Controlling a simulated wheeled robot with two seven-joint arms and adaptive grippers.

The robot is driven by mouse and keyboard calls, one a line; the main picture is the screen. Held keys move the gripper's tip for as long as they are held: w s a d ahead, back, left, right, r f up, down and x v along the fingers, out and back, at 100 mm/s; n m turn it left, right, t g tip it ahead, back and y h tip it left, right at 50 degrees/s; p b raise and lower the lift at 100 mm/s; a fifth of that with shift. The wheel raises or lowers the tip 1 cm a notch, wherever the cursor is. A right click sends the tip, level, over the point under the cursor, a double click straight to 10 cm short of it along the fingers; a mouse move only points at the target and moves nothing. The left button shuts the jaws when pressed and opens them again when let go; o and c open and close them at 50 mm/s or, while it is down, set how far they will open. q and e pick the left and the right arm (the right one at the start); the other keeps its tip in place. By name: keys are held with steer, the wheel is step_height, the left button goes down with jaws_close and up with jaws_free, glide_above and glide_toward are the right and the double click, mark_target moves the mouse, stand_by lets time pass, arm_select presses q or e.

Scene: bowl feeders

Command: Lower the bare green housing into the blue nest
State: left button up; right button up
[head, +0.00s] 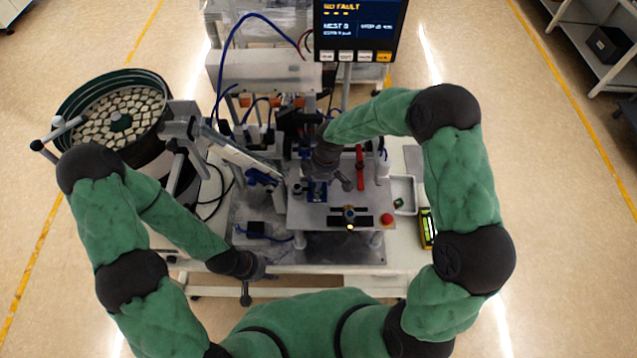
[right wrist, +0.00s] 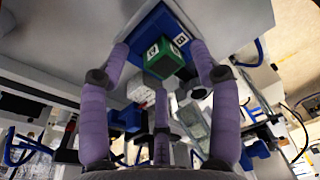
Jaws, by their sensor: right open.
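The green housing (right wrist: 163,60) shows in the right wrist view as a small green block with white marked faces. It sits against the blue nest (right wrist: 153,24); how deep it is seated I cannot tell. My right gripper (right wrist: 160,62) is open, its purple fingers spread to either side of the housing with gaps visible. In the head view the blue nest (head: 317,190) shows on the grey plate, just below my right gripper (head: 338,182), and the housing there is hidden or too small to tell. My left gripper (head: 246,293) hangs at the table's front edge, away from the nest.
A bowl feeder (head: 120,110) full of pale parts stands at the left. A screen (head: 358,30) stands behind.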

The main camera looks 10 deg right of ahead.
step_height(320, 180, up, 11)
steer(key=d, duration=0.1)
steer(key=shift+d+r, duration=0.15)
steer(key=shift+d, duration=0.15)
arm_select(q)
steer(key=shift+s, duration=0.15)
arm_select(e)
steer(key=shift+s, duration=0.15)
